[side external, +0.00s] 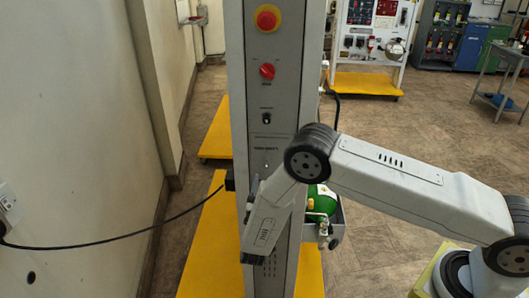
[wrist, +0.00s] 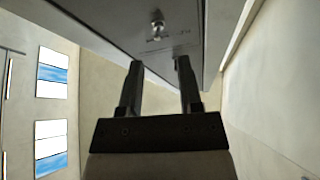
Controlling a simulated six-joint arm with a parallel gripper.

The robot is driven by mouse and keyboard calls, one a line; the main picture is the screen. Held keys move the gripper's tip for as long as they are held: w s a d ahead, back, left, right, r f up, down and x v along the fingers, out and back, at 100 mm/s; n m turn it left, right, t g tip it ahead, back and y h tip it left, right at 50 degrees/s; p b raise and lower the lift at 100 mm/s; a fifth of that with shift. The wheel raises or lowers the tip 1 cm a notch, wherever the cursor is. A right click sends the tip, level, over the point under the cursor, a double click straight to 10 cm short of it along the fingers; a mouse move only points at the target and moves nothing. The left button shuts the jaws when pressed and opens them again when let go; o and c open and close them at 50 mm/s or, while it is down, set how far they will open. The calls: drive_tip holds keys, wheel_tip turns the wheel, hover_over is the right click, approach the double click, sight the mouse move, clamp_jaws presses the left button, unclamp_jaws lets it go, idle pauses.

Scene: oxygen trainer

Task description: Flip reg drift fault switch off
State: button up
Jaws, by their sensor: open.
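In the wrist view a small metal toggle switch (wrist: 157,28) stands out from the grey panel, with small lettering beside it that I cannot read. My gripper (wrist: 159,64) is open and empty. Its two dark fingers point toward the panel, apart from each other, and the toggle lies beyond their tips, roughly in line with the gap. In the side external view the grey panel (side external: 285,75) stands upright, and my gripper (side external: 254,186) is at its lower front, partly hidden by my wrist. I cannot tell whether the fingers touch the panel, or which way the toggle is thrown.
Above on the panel are a red emergency button (side external: 267,18), a red rotary knob (side external: 267,71) and another small switch (side external: 266,118). A green cylinder (side external: 322,201) sits behind the panel on the right. A black cable (side external: 110,240) runs from the left wall to the panel.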

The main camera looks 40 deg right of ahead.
drive_tip(key=shift+v, duration=1.9)
drive_tip(key=w+r+y, duration=0.2)
drive_tip(key=w, duration=0.1)
drive_tip(key=w+r+t+y, duration=0.1)
drive_tip(key=w+r+y, duration=0.1)
drive_tip(key=w, duration=0.1)
drive_tip(key=w+a+r+n+t+y, duration=0.1)
drive_tip(key=w+y, duration=0.2)
drive_tip(key=shift+r, duration=0.4)
drive_tip(key=w+a+r+n+y, duration=0.25)
drive_tip(key=w+r+y, duration=0.2)
drive_tip(key=y, duration=0.25)
drive_tip(key=s+d+f+n+g+y, duration=0.1)
drive_tip(key=s+d+n+g, duration=0.2)
drive_tip(key=s, duration=0.7)
drive_tip(key=s+d+n+g+y, duration=0.1)
drive_tip(key=s+d+n+g, duration=0.2)
drive_tip(key=s+g, duration=0.3)
drive_tip(key=s+d+f+n+g+y, duration=0.1)
drive_tip(key=s+d+g, duration=0.4)
drive_tip(key=s, duration=1.1)
drive_tip(key=shift+f+n+g+y, duration=0.35)
drive_tip(key=shift+n+y, duration=0.25)
drive_tip(key=shift+n, duration=0.45)
drive_tip(key=shift+s+d+r, duration=0.1)
drive_tip(key=shift+d, duration=0.05)
